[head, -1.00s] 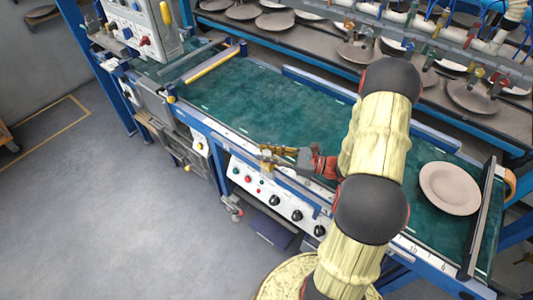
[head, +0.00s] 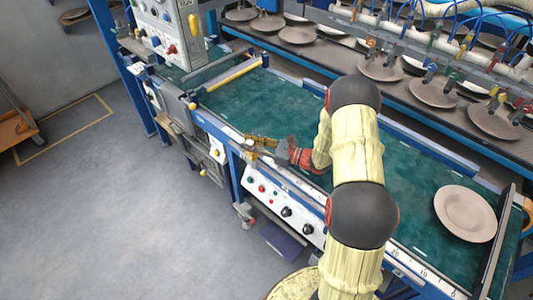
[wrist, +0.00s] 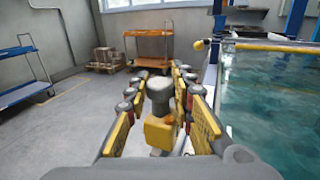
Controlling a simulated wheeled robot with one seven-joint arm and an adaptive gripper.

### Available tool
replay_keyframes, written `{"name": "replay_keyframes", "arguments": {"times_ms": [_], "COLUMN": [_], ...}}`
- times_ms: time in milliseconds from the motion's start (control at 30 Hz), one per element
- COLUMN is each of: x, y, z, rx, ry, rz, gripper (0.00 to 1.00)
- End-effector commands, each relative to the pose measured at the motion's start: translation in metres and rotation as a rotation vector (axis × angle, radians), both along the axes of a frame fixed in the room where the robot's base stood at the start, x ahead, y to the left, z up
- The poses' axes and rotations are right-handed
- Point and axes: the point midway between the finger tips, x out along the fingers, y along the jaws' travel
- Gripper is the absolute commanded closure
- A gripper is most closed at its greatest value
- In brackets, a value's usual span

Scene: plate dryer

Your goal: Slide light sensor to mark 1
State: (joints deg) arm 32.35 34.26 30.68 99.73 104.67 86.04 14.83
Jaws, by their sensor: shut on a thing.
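The light sensor (wrist: 159,130) shows in the wrist view as a small yellow block with a grey rounded top, between my fingers. My gripper (wrist: 158,95) is shut on it, with a yellow-padded finger on each side. In the head view my gripper (head: 258,143) is at the front edge rail of the green conveyor, above the control panel, and it hides most of the sensor. A white scale strip (head: 425,274) with small numbers runs along the front rail at the lower right. I cannot read mark 1 clearly.
The green conveyor belt (head: 240,100) holds one plate (head: 465,213) at its right end. A control panel (head: 282,208) with knobs sits below the front rail. A yellow roller (head: 228,82) crosses the far left end. The floor (head: 110,200) in front is clear at left.

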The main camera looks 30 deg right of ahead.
Motion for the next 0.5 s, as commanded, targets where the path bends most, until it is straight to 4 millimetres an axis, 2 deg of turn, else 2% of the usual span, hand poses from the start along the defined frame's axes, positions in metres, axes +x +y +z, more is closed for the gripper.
{"name": "replay_keyframes", "arguments": {"times_ms": [33,200,333,500], "x": [0.014,0.051,0.071,0.085], "y": [0.007,0.020,0.027,0.031], "z": [0.000,-0.001,-0.001,0.000], "rx": [-0.002,0.000,-0.001,0.000], "ry": [-0.003,-0.001,-0.001,-0.001], "rz": [0.005,0.003,0.002,0.001], "gripper": [1.00,1.00,1.00,1.00]}}
